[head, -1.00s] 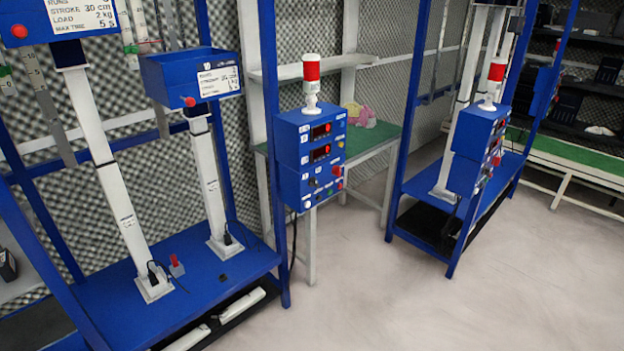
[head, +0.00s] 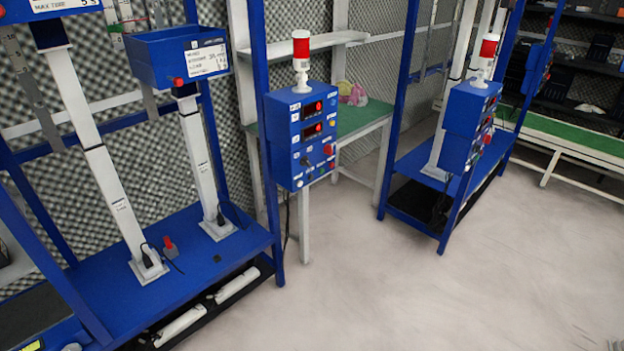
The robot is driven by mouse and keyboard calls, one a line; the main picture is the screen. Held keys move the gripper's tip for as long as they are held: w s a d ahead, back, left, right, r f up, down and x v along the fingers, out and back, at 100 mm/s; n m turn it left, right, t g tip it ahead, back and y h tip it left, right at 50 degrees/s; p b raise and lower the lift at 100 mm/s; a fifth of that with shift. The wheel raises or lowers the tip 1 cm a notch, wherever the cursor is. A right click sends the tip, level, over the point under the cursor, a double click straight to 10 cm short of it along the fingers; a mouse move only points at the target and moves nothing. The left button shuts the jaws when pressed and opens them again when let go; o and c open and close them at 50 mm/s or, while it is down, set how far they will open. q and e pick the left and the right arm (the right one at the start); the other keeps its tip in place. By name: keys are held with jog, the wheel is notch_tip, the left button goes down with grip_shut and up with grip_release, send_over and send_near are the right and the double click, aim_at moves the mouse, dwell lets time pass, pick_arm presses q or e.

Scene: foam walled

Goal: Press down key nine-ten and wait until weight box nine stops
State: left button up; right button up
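Two blue weight boxes stand on white posts at the left: one at the upper left, cut by the top edge (head: 85,12), and a second one (head: 150,62) nearer the middle. Each carries a white label; I cannot read which is box nine. A blue control box (head: 286,140) with two red-lit displays, several knobs and buttons, and a red-and-white lamp (head: 301,60) stands right of them. A small red-topped switch (head: 169,245) sits on the blue base between the posts. I cannot tell which control is key nine-ten. Neither gripper is in view.
The posts stand on a blue base (head: 215,262) inside a blue frame. A green-topped table (head: 362,118) is behind the control box. A second blue frame with its own control box (head: 468,125) stands at the right. The pale floor (head: 400,300) in front is clear.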

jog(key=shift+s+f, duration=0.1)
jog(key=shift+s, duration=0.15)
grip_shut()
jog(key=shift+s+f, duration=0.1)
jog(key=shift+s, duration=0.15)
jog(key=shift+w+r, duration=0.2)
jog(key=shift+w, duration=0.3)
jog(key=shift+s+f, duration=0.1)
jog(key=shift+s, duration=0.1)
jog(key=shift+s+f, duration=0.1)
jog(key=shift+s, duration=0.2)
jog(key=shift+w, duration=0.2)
